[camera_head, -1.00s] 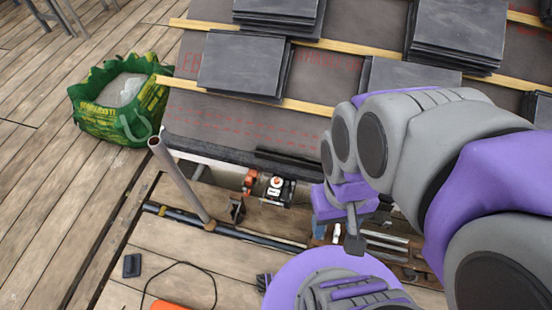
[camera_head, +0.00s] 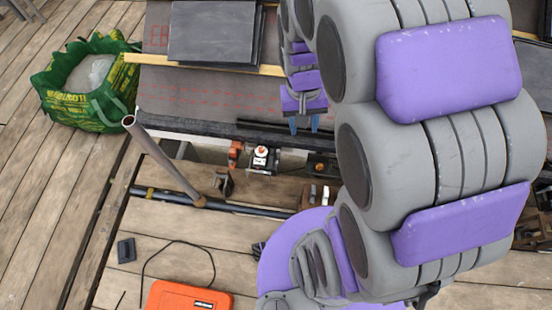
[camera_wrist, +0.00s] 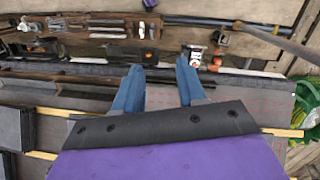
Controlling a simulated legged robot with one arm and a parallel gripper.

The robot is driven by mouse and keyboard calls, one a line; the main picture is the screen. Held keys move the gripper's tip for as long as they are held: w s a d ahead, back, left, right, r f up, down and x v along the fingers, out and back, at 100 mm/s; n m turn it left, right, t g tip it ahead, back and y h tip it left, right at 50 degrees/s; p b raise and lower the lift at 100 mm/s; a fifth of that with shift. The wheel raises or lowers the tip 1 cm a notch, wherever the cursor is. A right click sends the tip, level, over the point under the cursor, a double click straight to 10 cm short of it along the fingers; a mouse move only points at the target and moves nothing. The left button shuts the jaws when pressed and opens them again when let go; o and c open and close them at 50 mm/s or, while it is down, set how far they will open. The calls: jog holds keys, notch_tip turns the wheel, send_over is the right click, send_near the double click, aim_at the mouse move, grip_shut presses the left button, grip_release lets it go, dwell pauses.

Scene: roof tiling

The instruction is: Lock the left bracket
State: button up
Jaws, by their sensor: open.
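My gripper (camera_head: 304,124) hangs over the roof's lower edge in the head view, with two blue fingers apart and nothing between them; the fingers also show in the wrist view (camera_wrist: 160,72). Just left of and below it in the head view sits a small white-and-black fitting (camera_head: 261,159) with a red-orange part, likely the left bracket. In the wrist view this fitting (camera_wrist: 194,55) lies just beyond the right-hand fingertip, apparently apart from it. A similar dark fitting with orange (camera_head: 320,167) stands further right, partly hidden by my arm. I cannot tell any latch position.
An orange fitting (camera_head: 235,153) sits beside the white-and-black one. A grey upright pipe (camera_head: 163,160) leans at the left. Slate tiles (camera_head: 212,32) lie on the battens. A green bag (camera_head: 90,85) and an orange case (camera_head: 188,298) are on the wooden deck.

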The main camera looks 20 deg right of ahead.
jog(key=w+d+f+m+b, duration=0.1)
jog(key=w+d+f, duration=0.1)
jog(key=w+f, duration=0.9)
jog(key=m+t+b, duration=0.1)
jog(key=m+b, duration=0.1)
jog(key=b, duration=0.1)
send_over(277, 162)
notch_tip(277, 162, down, 36)
jog(key=f, duration=0.1)
jog(key=shift+y, duration=0.3)
notch_tip(277, 162, down, 15)
jog(key=b, duration=0.5)
jog(key=shift+s+a+f, duration=0.15)
jog(key=shift+f, duration=0.05)
jog(key=shift+f+b, duration=0.3)
jog(key=shift+f, duration=0.6)
grip_shut()
